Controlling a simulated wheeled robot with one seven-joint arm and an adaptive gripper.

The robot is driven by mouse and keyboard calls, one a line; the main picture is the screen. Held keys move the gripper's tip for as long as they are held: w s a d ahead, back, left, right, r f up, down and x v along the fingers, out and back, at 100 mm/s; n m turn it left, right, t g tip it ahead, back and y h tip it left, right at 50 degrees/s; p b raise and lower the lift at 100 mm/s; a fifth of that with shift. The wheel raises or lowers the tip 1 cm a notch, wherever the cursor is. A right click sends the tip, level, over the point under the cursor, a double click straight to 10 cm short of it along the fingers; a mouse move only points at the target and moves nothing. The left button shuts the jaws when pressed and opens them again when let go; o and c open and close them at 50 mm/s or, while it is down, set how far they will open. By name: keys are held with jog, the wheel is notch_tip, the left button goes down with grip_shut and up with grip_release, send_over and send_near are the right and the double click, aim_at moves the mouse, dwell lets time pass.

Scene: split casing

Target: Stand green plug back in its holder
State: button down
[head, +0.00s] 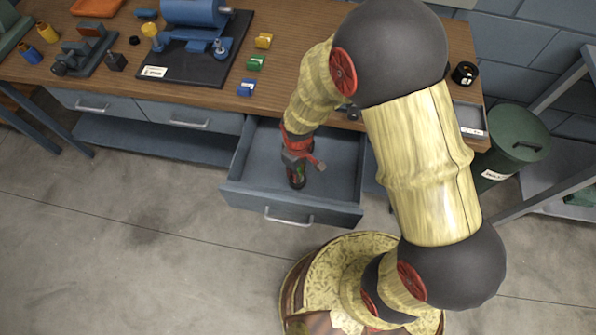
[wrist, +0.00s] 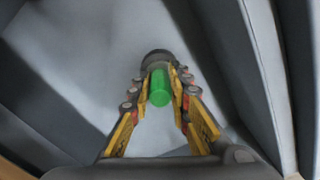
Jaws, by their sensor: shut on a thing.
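The green plug (wrist: 159,88) is between the fingers of my gripper (wrist: 162,92) in the wrist view, with a dark round end (wrist: 155,58) beyond it. I cannot tell whether that dark end belongs to the plug. In the head view my gripper (head: 298,165) is shut on the plug, low over or inside the open drawer (head: 338,165). A dark cylinder (head: 296,181) shows just below the fingers. A small green block with a pale label (head: 256,63) sits on the wooden bench; I cannot tell whether it is the holder.
The bench (head: 185,98) also carries a yellow block (head: 263,41), a blue block (head: 246,87) and a blue roller machine (head: 195,14) on a black base. The drawer's walls surround my gripper. A green bin (head: 515,140) stands at the right. The floor at left is clear.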

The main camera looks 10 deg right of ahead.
jog(key=shift+f, duration=0.2)
jog(key=c, duration=1.6)
grip_release()
jog(key=shift+c, duration=0.2)
jog(key=shift+o, duration=0.3)
jog(key=shift+r+p, duration=3.1)
jog(key=shift+r, duration=0.9)
